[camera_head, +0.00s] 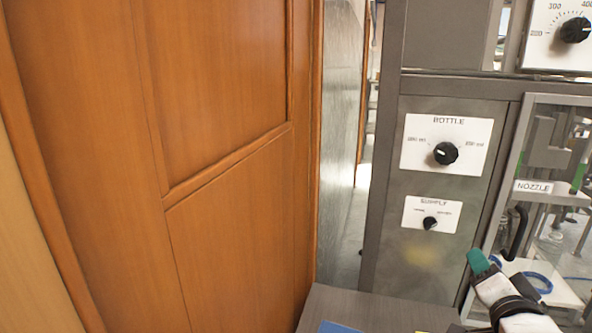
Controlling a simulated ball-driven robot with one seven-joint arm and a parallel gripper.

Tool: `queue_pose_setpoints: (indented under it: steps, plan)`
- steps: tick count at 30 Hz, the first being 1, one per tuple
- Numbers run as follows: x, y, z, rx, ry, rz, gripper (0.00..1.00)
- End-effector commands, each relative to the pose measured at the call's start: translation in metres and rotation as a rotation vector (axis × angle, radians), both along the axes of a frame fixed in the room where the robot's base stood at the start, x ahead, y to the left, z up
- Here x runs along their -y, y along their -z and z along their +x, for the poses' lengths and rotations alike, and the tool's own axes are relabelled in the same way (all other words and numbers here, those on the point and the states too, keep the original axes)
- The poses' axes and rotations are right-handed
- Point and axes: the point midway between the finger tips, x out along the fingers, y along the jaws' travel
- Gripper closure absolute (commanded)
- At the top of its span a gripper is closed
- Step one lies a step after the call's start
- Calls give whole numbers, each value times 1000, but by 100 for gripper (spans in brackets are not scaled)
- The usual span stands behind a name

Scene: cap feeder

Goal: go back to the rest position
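My gripper (479,263) is at the lower right, in front of the grey machine (378,240). I see a teal tip and white and black parts, which the right and bottom edges of the picture partly cut off. A second finger cannot be made out, so I cannot tell whether it is open or shut. I see nothing held at its tip. The tip is just left of the glass door with the NOZZLE label (533,187).
The machine's front has a BOTTLE knob (446,153), a SUPPLY knob (430,223) and an upper dial (575,30). A dark door handle (516,232) is near my gripper. A wooden door (230,130) fills the left. A dark table top (375,312) shows at the bottom.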

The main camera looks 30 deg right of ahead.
Motion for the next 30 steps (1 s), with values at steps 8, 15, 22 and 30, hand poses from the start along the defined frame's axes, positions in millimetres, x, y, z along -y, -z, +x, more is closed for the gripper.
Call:
queue_pose_setpoints:
  steps: [8,15,22,30]
  plan:
    - [-25,55,13,-201,-83,34,61]
    - [-67,129,19,-488,-231,66,61]
    - [-151,245,-6,-961,-562,79,61]
    - [-241,338,-81,-1434,-1038,47,61]
